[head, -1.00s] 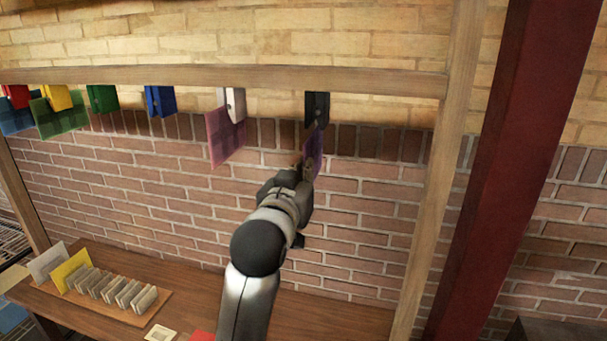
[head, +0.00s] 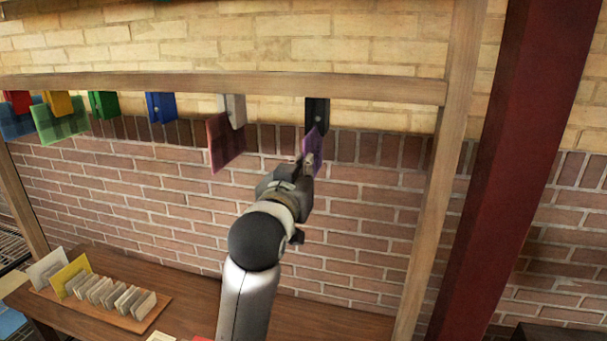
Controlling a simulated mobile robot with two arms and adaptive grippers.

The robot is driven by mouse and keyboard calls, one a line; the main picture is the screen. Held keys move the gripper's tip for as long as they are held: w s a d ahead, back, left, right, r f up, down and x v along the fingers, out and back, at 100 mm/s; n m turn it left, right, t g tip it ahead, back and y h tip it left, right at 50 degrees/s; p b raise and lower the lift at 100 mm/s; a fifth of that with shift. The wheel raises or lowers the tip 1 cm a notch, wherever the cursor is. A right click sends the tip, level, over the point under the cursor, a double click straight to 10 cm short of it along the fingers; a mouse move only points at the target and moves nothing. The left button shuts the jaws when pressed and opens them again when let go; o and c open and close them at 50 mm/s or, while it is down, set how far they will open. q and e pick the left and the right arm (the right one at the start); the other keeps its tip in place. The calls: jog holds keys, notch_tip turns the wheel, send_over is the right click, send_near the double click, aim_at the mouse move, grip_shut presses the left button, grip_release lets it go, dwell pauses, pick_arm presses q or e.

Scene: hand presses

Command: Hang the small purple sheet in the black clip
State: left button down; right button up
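The black clip (head: 317,110) hangs from the wooden rail, right of the other clips. The small purple sheet (head: 318,150) is directly under it, seen at a slant, and its top overlaps the clip's lower end in the head view. I cannot tell whether the clip's jaws hold it. My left gripper (head: 307,160) reaches up from below with its fingertips on the sheet's left and lower part, and appears shut on it. The fingers are small and partly hidden by the wrist. My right gripper is not in view.
A white clip (head: 233,110) holding a reddish sheet (head: 226,142) hangs close to the left. A blue clip (head: 160,106) and others hang further left on the rail (head: 390,89). A wooden post (head: 440,200) stands to the right. A rack of cards (head: 115,298) sits on the table below.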

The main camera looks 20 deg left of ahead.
pick_arm(q)
jog(key=shift+r, duration=1.05)
jog(key=shift+r, duration=0.15)
jog(key=c, duration=1.6)
grip_release()
jog(key=shift+o, duration=0.5)
jog(key=shift+o, duration=0.9)
jog(key=s, duration=0.7)
